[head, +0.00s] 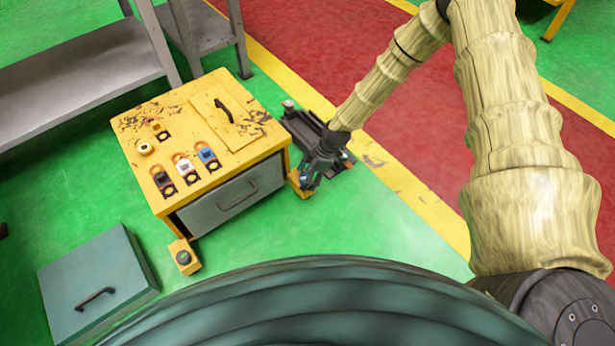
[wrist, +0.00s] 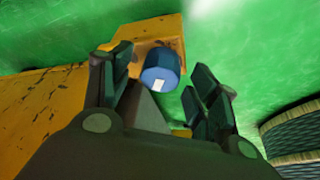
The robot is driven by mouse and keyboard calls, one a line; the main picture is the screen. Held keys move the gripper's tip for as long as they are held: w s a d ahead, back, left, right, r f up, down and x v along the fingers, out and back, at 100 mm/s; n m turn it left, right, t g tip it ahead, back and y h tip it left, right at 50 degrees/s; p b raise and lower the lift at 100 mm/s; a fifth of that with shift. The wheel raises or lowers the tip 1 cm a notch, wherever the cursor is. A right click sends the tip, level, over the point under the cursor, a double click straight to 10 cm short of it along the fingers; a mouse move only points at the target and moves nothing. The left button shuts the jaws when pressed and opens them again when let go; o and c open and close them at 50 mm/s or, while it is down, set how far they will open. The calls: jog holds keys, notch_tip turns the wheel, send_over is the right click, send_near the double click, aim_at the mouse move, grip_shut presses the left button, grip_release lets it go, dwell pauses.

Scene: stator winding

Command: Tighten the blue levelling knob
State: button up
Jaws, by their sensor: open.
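The blue levelling knob (wrist: 160,68) shows in the wrist view, a short blue cylinder with a white mark on its side. It sits against a yellow foot block (wrist: 150,32) of the cabinet. My gripper (wrist: 163,80) is open, with dark fingers to the left and right of the knob in that view. I cannot tell how deep the knob lies between them. In the head view my gripper (head: 308,178) is low beside the right front corner of the yellow cabinet (head: 228,137), near a yellow foot block (head: 297,184). The knob is not clear there.
The cabinet top carries black, white and blue switches (head: 186,168) and a hatch with a handle. Another yellow foot with a dark knob (head: 184,257) stands at the front left. A teal box (head: 97,282) lies on the green floor. A dark machine part (head: 305,125) is behind my gripper.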

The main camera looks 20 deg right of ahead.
jog(key=shift+c, duration=0.2)
jog(key=c, duration=1)
jog(key=shift+r+p, duration=0.1)
jog(key=shift+p, duration=0.3)
